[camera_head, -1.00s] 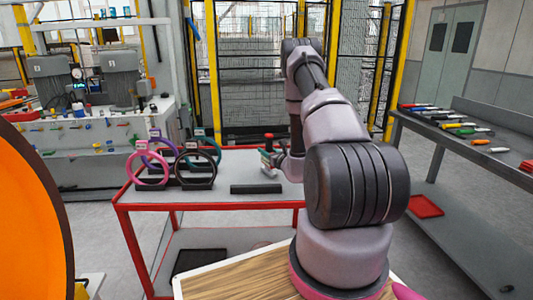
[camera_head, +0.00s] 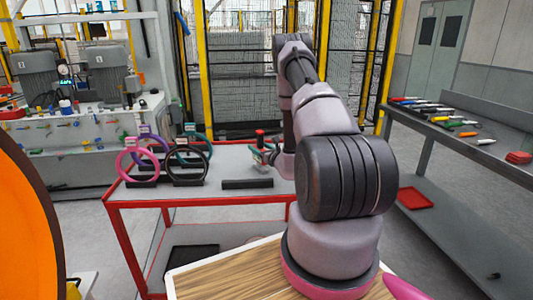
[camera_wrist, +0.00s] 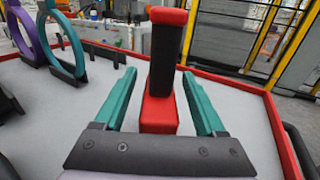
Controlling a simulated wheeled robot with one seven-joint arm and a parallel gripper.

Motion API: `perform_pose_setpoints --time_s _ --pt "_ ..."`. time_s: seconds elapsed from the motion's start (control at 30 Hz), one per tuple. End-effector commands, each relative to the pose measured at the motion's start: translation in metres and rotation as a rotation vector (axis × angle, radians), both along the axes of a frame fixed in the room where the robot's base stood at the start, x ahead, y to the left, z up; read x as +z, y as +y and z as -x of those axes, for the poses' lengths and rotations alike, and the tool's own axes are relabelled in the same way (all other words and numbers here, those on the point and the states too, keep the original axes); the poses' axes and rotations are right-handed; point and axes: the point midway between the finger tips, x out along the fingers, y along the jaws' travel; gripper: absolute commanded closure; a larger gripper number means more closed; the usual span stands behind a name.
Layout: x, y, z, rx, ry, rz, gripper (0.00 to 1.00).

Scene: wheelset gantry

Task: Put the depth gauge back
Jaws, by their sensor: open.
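A red and black upright piece (camera_wrist: 166,60), apparently the depth gauge, stands over the grey table top (camera_wrist: 235,100). It has a red top, a dark middle and a red lower block. In the head view its red top (camera_head: 260,134) shows just above my gripper. My gripper (camera_wrist: 158,75) has teal fingers, spread apart, one on each side of the piece with gaps visible. In the head view my gripper (camera_head: 259,157) is over the back right of the red-edged table (camera_head: 215,214). The piece's foot is partly hidden by my gripper's dark palm.
Pink (camera_head: 138,164), purple, black and teal rings stand upright in dark holders at the table's left. A flat black bar (camera_head: 247,183) lies near the front edge. A tool bench (camera_head: 462,138) stands right; a fence is behind.

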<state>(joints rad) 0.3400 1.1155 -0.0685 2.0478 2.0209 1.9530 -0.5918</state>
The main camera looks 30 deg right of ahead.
Motion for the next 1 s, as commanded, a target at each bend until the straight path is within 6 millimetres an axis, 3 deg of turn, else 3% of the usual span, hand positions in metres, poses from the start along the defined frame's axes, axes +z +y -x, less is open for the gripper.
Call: perform_pose_setpoints --time_s 0.4,0.6,0.73,0.87,1.0 --pt "0.001 -0.011 0.085 -0.005 0.002 -0.004 0.28" --pt "0.002 -0.013 0.104 -0.003 0.001 -0.002 0.28" --pt "0.004 -0.011 0.106 0.006 -0.003 0.000 0.28" --pt "0.035 0.012 0.096 0.104 -0.035 0.010 0.28" --pt "0.108 0.074 0.088 0.365 -0.100 0.058 0.28"
